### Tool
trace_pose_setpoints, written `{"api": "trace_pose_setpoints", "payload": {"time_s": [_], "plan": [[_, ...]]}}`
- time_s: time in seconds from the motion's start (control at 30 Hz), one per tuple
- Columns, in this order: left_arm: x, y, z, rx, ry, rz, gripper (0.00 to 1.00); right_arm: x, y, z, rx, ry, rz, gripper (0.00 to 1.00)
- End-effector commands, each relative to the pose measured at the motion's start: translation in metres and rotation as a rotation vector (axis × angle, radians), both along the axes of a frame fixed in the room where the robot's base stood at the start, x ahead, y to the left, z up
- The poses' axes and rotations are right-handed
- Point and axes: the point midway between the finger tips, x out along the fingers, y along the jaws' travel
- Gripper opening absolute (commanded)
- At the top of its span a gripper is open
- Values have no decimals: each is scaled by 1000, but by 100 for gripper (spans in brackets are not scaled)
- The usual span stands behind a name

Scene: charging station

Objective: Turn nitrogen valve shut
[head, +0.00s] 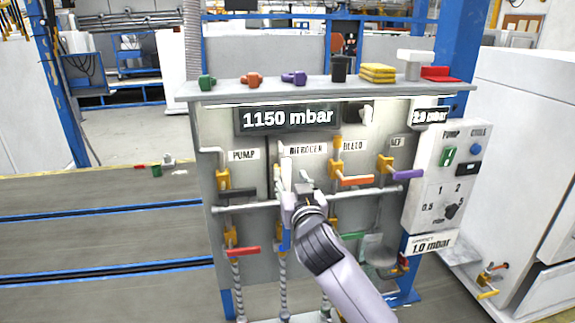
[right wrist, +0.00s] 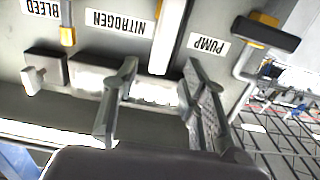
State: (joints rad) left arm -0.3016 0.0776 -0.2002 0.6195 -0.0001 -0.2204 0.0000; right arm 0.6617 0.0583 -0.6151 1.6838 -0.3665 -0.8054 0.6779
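The panel label NITROGEN (head: 306,150) is in the middle of the head view, and it also shows upside down in the right wrist view (right wrist: 118,22). A pale upright bar (right wrist: 168,38), which looks like the nitrogen valve's handle, stands between the PUMP and NITROGEN labels. The valve body is largely hidden behind my right gripper (head: 298,190) in the head view. In the right wrist view, my right gripper (right wrist: 160,100) has its fingers apart, one on either side of the bar's end. I cannot tell whether either finger touches it. My left gripper is not in view.
The pump valve's black handle (head: 237,193) is to the left, with the orange bleed handle (head: 356,180) and purple handle (head: 408,173) to the right. A shelf (head: 330,88) with several loose objects overhangs the panel. The display reads 1150 mbar (head: 288,118).

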Motion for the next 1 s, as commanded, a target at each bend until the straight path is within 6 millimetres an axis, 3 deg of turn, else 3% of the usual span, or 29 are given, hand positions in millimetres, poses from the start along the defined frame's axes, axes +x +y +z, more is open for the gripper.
{"api": "trace_pose_setpoints", "payload": {"time_s": [0.2,0.4,0.8,1.0], "plan": [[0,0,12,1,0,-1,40,30,7,2,0,1,0,40],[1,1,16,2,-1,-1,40,46,9,1,-1,-1,0,40],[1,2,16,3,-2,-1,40,50,10,0,0,-1,0,39],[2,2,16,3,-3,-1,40,49,10,0,0,-1,0,26]]}}
